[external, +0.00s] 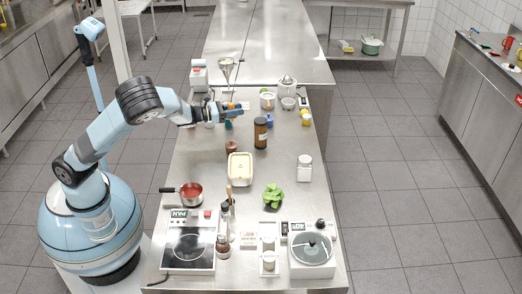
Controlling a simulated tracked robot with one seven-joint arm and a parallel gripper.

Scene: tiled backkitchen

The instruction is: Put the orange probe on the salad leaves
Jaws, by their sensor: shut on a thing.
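The salad leaves (273,195) are a small bright green heap on the steel table, right of the cream dish. My gripper (231,109) is above the far part of the table, well beyond the leaves and to their left. It is shut on the orange probe (236,105), a small orange piece that shows at the fingertips. The jaws hide part of the probe, and its exact shape is too small to tell.
A tall brown jar (261,133) stands just right of and nearer than my gripper. A cream dish (240,169), a white-lidded jar (305,168) and a red-filled pan (191,192) stand around the leaves. A scale (311,250) and hotplate (188,248) occupy the near end.

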